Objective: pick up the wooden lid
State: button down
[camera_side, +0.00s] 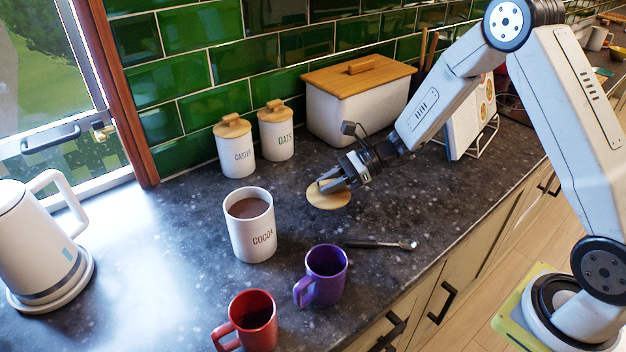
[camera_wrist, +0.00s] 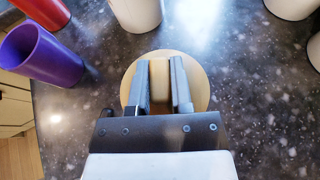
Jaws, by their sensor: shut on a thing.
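The wooden lid (camera_side: 328,201) is a round light-wood disc lying flat on the dark counter, behind and right of the open cocoa canister. It also shows in the wrist view (camera_wrist: 201,84), with a raised block handle (camera_wrist: 160,80) in its middle. My gripper (camera_side: 328,184) reaches down to the lid from the right. In the wrist view its two fingers (camera_wrist: 160,92) stand on either side of the handle and are shut on it. In the side view the fingers hide the handle. The lid appears to be at counter level; I cannot tell of any gap beneath it.
The white cocoa canister (camera_side: 250,235) holds brown powder. A purple mug (camera_side: 325,276), a red mug (camera_side: 252,322) and a scoop (camera_side: 375,244) are in front. Two lidded canisters (camera_side: 237,153) and a bread bin (camera_side: 345,115) stand behind. A kettle (camera_side: 35,245) is far left.

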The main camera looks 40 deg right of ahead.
aim_at(339, 198)
jog(key=s+r, duration=0.3)
jog(key=shift+d+r, duration=0.2)
jog(key=shift+r, duration=0.05)
jog(key=s+r, duration=0.3)
jog(key=s, duration=0.5)
jog(key=shift+s+d+r, duration=0.35)
jog(key=shift+d+r, duration=0.05)
jog(key=shift+d, duration=0.05)
jog(key=w+a+r+n+g, duration=0.2)
jog(key=w+a, duration=0.5)
jog(key=a, duration=0.2)
jog(key=w+a+r+n+g, duration=0.2)
jog(key=w+a+g, duration=0.1)
jog(key=w+a, duration=0.4)
jog(key=a, duration=0.3)
jog(key=shift+w+r+n+y, duration=0.15)
jog(key=shift+r+n+y, duration=0.15)
jog(key=shift+r+y, duration=0.1)
jog(key=shift+f, duration=0.25)
